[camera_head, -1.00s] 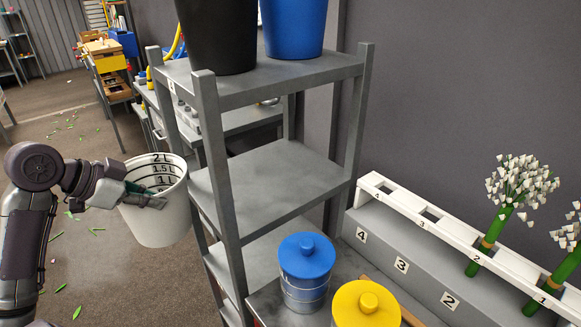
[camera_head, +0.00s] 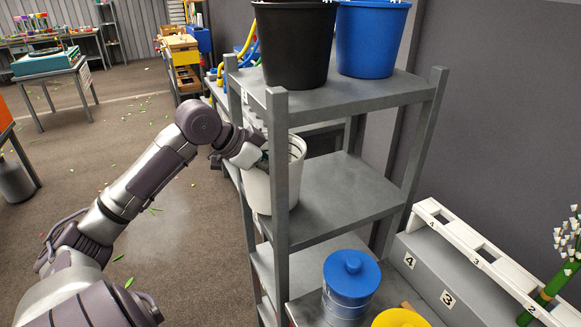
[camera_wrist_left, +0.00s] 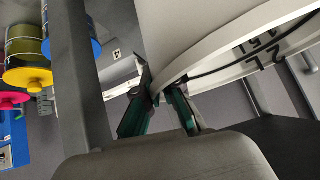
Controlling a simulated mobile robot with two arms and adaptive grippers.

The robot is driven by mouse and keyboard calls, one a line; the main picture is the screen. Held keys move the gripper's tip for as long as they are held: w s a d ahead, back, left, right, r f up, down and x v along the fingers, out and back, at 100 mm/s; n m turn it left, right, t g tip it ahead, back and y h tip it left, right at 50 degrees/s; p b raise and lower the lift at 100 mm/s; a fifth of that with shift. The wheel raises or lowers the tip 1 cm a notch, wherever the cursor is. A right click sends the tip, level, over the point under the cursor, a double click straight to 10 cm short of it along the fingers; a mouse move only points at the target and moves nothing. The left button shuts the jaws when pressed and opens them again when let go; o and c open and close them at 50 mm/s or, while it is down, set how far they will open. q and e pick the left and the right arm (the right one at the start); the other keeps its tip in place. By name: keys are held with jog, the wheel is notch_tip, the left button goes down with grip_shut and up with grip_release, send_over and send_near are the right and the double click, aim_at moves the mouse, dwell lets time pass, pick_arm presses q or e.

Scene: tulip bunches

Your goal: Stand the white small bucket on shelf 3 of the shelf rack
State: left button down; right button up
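The white small bucket (camera_head: 257,190) is upright at the left end of the rack's bare middle shelf (camera_head: 345,195), partly hidden by the front post. I cannot tell whether its base touches the shelf. My left gripper (camera_head: 262,158) is shut on the bucket's rim. In the left wrist view the bucket (camera_wrist_left: 185,25) fills the upper middle, with its rim at the gripper's green-padded fingers (camera_wrist_left: 165,92). The grey shelf rack (camera_head: 281,190) has a small label on its top shelf, too small to read. My right gripper is not in view.
A black bucket (camera_head: 293,45) and a blue bucket (camera_head: 370,40) stand on the top shelf. A blue lidded can (camera_head: 350,285) and a yellow lid (camera_head: 400,318) are at the front. The middle shelf right of the white bucket is clear. A numbered white holder (camera_head: 470,250) stands right.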

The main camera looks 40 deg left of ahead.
aim_at(293, 173)
pick_arm(q)
jog(key=shift+w+d+r, duration=0.1)
jog(key=shift+w, duration=0.15)
jog(key=w, duration=0.1)
jog(key=w+d+p, duration=0.1)
jog(key=shift+w+r, duration=0.1)
jog(key=shift+w, duration=0.25)
jog(key=shift+w+d+f, duration=0.1)
jog(key=shift+f, duration=0.45)
jog(key=shift+f+p, duration=0.3)
jog(key=shift+f, duration=0.05)
jog(key=c, duration=1.3)
grip_release()
jog(key=shift+f, duration=0.1)
jog(key=shift+s, duration=0.2)
